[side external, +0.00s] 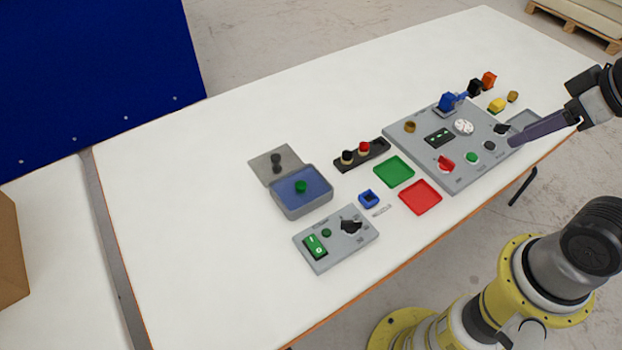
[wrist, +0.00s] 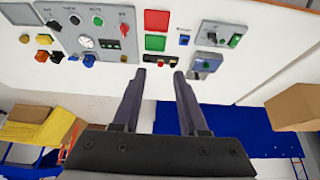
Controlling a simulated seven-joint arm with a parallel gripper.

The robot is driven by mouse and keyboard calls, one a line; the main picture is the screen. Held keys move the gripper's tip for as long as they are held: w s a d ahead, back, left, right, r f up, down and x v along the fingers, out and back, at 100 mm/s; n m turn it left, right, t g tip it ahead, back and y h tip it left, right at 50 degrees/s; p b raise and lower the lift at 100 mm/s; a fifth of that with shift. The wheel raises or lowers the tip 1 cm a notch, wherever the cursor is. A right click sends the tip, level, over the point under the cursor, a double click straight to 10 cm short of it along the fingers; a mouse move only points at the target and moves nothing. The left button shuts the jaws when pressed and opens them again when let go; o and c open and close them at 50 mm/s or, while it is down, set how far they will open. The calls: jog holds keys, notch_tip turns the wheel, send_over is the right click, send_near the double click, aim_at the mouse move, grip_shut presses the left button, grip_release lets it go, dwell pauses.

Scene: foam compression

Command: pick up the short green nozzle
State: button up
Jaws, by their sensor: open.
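A short green piece (side external: 300,186), which looks like the nozzle, stands on a blue pad in an open grey box (side external: 305,208) left of the table's middle. In the wrist view the box (wrist: 207,63) is small, to the right of my fingertips, and the green piece is too small to make out clearly. My gripper (side external: 513,141) is at the right in the side view, over the right edge of the large grey panel, far from the box. In the wrist view my gripper (wrist: 159,73) has its two dark fingers apart with nothing between them.
The large grey panel (side external: 425,175) carries knobs and buttons. A small panel (side external: 337,255) with a green switch lies in front of the box. A black holder (side external: 372,157), a green tray (side external: 394,172) and a red tray (side external: 420,197) lie between. The table's left side is clear.

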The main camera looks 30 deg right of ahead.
jog(key=o, duration=0.4)
